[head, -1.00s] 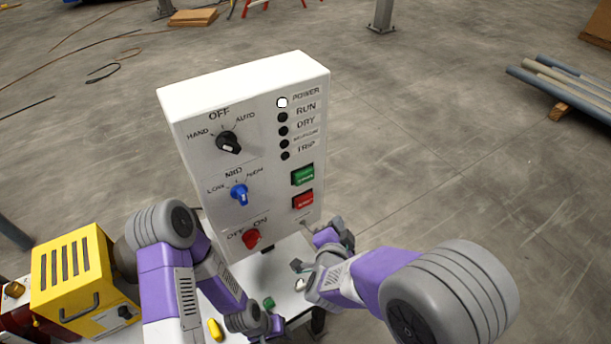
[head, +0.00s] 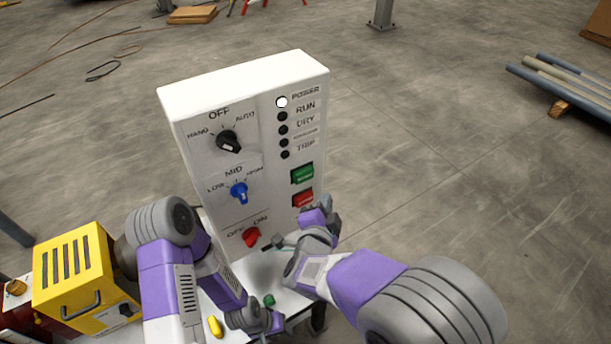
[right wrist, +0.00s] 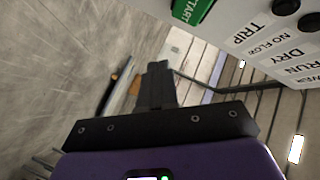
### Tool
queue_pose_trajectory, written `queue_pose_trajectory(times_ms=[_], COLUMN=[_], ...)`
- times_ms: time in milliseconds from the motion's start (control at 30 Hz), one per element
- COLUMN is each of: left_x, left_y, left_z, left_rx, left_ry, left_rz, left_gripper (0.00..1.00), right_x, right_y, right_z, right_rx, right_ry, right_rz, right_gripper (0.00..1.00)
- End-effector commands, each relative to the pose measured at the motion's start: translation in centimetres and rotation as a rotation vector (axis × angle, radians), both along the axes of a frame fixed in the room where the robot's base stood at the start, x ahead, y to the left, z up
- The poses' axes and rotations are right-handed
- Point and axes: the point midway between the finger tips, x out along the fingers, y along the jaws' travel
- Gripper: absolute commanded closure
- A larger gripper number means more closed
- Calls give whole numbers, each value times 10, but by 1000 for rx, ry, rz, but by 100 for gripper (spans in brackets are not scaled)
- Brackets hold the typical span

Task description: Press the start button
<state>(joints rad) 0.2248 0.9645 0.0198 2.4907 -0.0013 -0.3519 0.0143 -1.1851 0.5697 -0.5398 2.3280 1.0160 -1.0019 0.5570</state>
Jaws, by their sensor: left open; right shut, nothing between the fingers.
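The green start button (head: 302,174) is on the right side of the white control panel (head: 243,85), above a red button (head: 302,197). In the right wrist view the start button (right wrist: 194,9) shows at the top edge, cut off by the frame, with START lettering. My right gripper (head: 327,204) is just below and right of the start button, near the red button, partly covering the panel's lower right. Its fingers (right wrist: 158,82) are shut and empty, apart from the button. My left gripper (head: 274,312) is low over the white table, open.
The panel also carries a black selector (head: 229,142), a blue selector (head: 239,193) and a red switch (head: 251,236). The POWER lamp (head: 282,102) is white; the lamps below it are dark. A yellow box (head: 72,280) stands at left. A small yellow item (head: 215,326) lies on the table.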

Motion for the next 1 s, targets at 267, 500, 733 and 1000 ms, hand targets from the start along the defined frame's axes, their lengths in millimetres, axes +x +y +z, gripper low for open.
queue_pose_trajectory(times_ms=[267,500,733,1000], left_x=[0,0,0,0], left_y=[0,0,0,0], left_z=[5,6,6,6], left_rx=[0,0,0,0], left_ry=[0,0,0,0], left_rz=[0,0,0,0], left_gripper=[57,57,57,57], right_x=[32,44,46,46], right_y=[22,32,33,33], right_z=[0,0,0,0], right_rx=[0,0,0,0], right_ry=[0,1,1,0], right_rz=[-1,-1,-1,1], right_gripper=[100,100,100,100])
